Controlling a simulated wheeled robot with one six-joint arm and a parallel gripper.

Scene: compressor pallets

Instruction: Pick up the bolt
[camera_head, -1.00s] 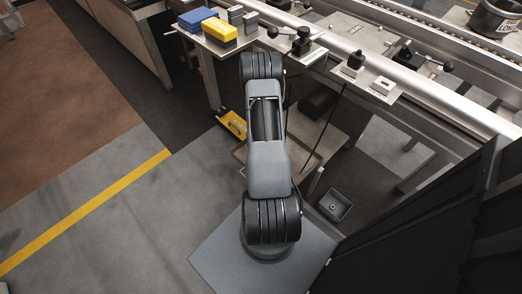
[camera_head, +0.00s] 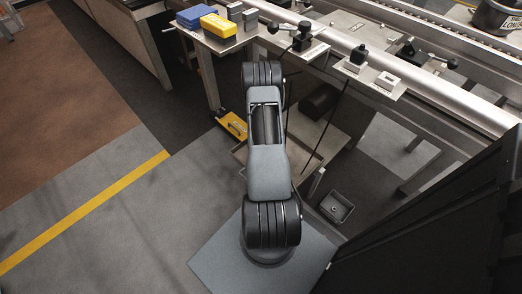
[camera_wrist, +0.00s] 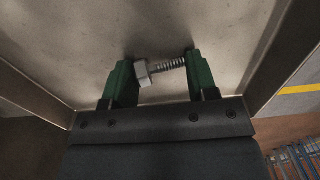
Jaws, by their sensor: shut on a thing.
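The bolt (camera_wrist: 165,68) shows in the wrist view, with a pale hex head at the left and a dark threaded shank to the right. My gripper (camera_wrist: 160,72) has green fingers on both sides of it and is shut on the bolt end to end, head by the left finger and shank tip by the right. A pale, flat metal surface (camera_wrist: 160,25) lies behind the bolt; I cannot tell how far the bolt is from it. In the head view my arm hides the gripper and the bolt.
A side table holds a blue block (camera_head: 196,17) and a yellow block (camera_head: 219,27). A conveyor rail (camera_head: 425,88) runs along the right. A yellow item (camera_head: 233,125) and a small grey tray (camera_head: 337,206) are lower down. Open floor (camera_head: 120,230) lies to the left.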

